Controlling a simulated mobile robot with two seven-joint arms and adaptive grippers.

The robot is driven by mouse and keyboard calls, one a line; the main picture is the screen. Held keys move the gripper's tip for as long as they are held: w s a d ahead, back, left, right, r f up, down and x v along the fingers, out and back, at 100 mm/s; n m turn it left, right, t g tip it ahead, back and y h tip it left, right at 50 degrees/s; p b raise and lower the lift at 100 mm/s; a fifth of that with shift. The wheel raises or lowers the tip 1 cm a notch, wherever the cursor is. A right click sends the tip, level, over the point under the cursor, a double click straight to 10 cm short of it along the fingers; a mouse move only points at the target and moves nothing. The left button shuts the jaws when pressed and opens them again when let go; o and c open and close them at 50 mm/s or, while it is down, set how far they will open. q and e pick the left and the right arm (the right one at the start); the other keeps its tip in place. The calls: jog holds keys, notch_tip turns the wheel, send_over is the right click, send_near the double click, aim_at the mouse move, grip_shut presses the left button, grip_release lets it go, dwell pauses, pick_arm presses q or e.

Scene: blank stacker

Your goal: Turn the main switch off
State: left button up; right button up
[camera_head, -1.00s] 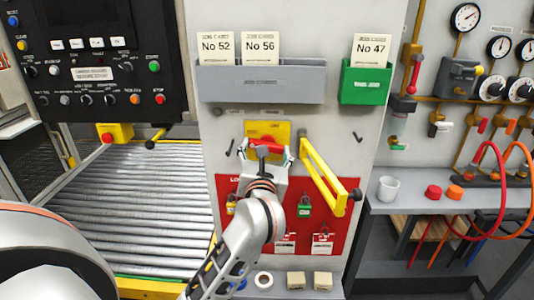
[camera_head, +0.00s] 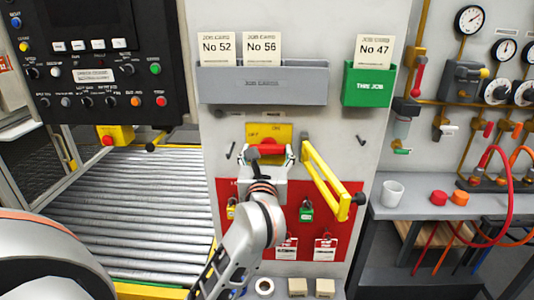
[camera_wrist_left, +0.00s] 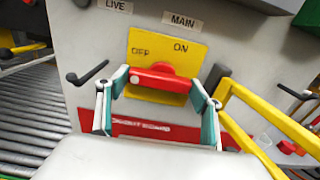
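The main switch is a red handle (camera_wrist_left: 160,83) on a yellow plate (camera_wrist_left: 183,52) marked OFF at left and ON at right, under a MAIN label. The handle lies nearly level, with a pale dot at its left end. It also shows in the head view (camera_head: 268,150). My left gripper (camera_head: 270,157) is in front of the switch, its fingers spread wide with one fingertip at each end of the handle. In the left wrist view the gripper (camera_wrist_left: 159,86) frames the handle; I cannot tell whether the fingertips touch it. My right gripper is not in view.
A yellow hinged bar (camera_head: 327,180) sticks out just right of the gripper. A red lockout board (camera_head: 340,215) with padlocks and tags is below. Grey (camera_head: 262,86) and green (camera_head: 368,86) card holders are above. A roller conveyor (camera_head: 130,200) lies at left.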

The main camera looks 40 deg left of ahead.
pick_arm(q)
jog(key=o, duration=0.4)
jog(key=shift+o, duration=0.2)
jog(key=v, duration=0.7)
jog(key=shift+s, duration=0.25)
jog(key=shift+d, duration=0.1)
